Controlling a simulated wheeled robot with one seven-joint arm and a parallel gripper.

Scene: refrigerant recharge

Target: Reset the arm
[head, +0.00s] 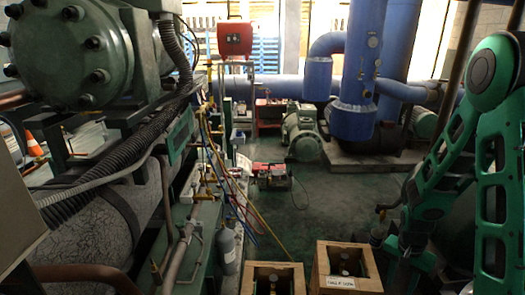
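My green and black arm fills the right side of the head view. One link (492,190) stands nearly upright, and another (450,140) slopes down and left from the elbow joint (493,70). The lower part of the arm (402,262) runs down toward the bottom edge, dark and partly cut off. I cannot make out any fingertips, and nothing held shows.
Two wooden crates (347,256) (272,272) holding dark-necked bottles stand at the bottom, left of my arm. A grey cylinder (227,250), hoses and a green compressor (85,45) are at left. Blue pipes (352,75) rise behind. The middle floor (335,205) is clear.

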